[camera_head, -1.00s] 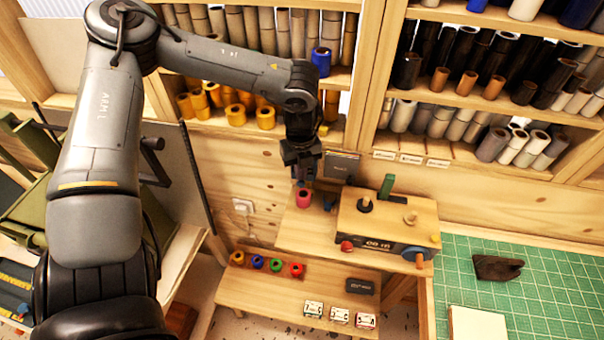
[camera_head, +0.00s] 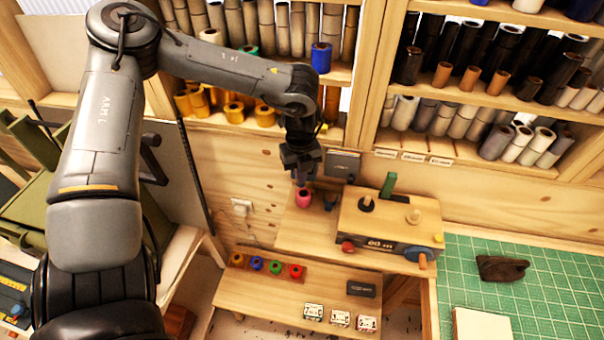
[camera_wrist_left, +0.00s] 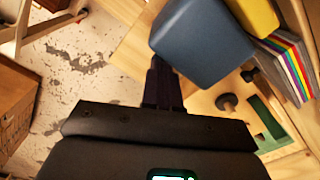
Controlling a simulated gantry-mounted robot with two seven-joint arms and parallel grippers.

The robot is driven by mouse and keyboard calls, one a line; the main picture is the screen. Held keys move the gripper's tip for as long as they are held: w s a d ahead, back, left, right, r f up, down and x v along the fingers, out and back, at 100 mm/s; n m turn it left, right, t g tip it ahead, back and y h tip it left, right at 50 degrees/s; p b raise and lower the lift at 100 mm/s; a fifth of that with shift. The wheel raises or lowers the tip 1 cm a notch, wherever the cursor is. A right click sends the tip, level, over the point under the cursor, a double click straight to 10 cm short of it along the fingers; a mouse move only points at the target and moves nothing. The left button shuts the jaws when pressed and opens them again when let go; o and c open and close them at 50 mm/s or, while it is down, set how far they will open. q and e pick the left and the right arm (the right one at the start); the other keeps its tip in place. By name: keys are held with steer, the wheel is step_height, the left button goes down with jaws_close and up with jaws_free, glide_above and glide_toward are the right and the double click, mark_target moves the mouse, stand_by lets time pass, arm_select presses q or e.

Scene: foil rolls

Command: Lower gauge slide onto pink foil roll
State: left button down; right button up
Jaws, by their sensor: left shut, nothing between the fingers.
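The pink foil roll (camera_head: 303,197) stands upright at the left end of the wooden bench. My left gripper (camera_head: 301,181) points down just above it, and its fingers are shut and empty. In the left wrist view the dark fingers (camera_wrist_left: 163,85) touch or overlap a blue-grey block (camera_wrist_left: 200,45); I cannot tell if this block is the gauge slide. The pink roll does not show in the left wrist view. A small dark piece (camera_head: 330,200) stands right of the roll. My right gripper is not in view.
A wooden machine (camera_head: 390,220) with pegs, knobs and a lit display stands right of the roll. A lower shelf (camera_head: 270,295) holds small coloured rolls and printed blocks. A grey wall box (camera_head: 342,164) is behind. The green mat (camera_head: 550,275) lies at right.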

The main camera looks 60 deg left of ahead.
arm_select(q)
steer(key=shift+f, duration=0.25)
steer(key=shift+s+d+r+p, duration=0.6)
steer(key=shift+s+d+r, duration=0.25)
steer(key=shift+d, duration=0.1)
steer(key=shift+s+d+r+p, duration=0.55)
steer(key=shift+s+d+r, duration=0.2)
steer(key=shift+d, duration=0.2)
